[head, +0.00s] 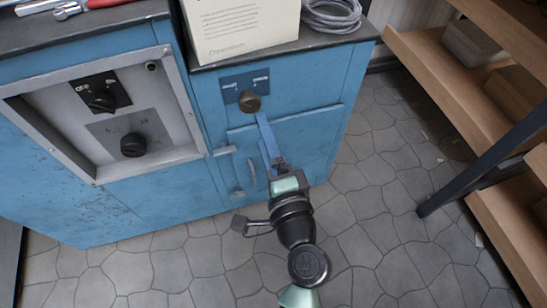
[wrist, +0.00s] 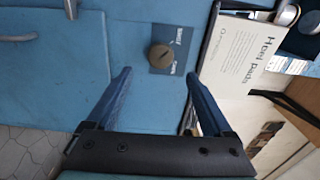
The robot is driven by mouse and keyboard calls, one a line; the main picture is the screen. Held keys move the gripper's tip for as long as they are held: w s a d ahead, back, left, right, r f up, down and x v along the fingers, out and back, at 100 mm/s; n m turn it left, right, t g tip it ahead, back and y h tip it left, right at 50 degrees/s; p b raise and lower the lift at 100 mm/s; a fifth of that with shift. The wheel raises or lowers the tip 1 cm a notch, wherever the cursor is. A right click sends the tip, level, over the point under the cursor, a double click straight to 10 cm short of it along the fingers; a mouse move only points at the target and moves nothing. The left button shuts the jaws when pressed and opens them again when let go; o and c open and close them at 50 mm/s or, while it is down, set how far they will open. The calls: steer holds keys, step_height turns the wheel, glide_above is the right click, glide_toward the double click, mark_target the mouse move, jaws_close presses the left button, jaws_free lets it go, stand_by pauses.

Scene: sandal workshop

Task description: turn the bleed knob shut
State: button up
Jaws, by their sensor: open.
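A round brownish knob (head: 249,101) sits on a dark blue plate with small white lettering, high on the front of the blue cabinet. It is the likely bleed knob, though I cannot read the lettering surely. In the wrist view the knob (wrist: 162,56) shows a slot line on its face, and lies ahead of and between my two fingers. My gripper (wrist: 158,76) is open and empty. In the head view my gripper (head: 262,118) points at the cabinet, with its blue fingers just below the knob; whether they touch it I cannot tell.
Two black knobs, an upper one (head: 102,102) and a lower one (head: 133,145), sit on a grey framed panel at left. A white box (head: 240,30) and coiled cable (head: 331,14) lie on the cabinet top. Wooden shelves (head: 430,75) stand at right. Tiled floor between is clear.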

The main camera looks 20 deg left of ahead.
steer(key=v, duration=0.6)
stand_by(0.4)
steer(key=w+d+r+n+t+h+p, duration=0.1)
steer(key=w+r+n+t, duration=0.15)
steer(key=r, duration=0.85)
steer(key=w+d+r+n+t+h+p, duration=0.1)
steer(key=w+r+n, duration=0.25)
steer(key=r, duration=0.65)
steer(key=w+d+r+n+t+h+p, duration=0.15)
steer(key=r+n, duration=0.25)
steer(key=r, duration=0.7)
steer(key=s+d+r+n+t+h+p, duration=0.1)
steer(key=s+d+r+t+h, duration=0.2)
steer(key=r, duration=0.8)
steer(key=s+d+r+t+h+p, duration=0.2)
steer(key=s+r+t+h, duration=0.3)
steer(key=r, duration=0.7)
step_height(320, 180, up, 35)
steer(key=y+p, duration=0.1)
steer(key=p, duration=3.4)
steer(key=shift+s+a+g, duration=0.15)
steer(key=shift+a+g, duration=0.1)
steer(key=shift+g, duration=0.05)
steer(key=shift+r+y, duration=0.1)
steer(key=shift+y, duration=0.15)
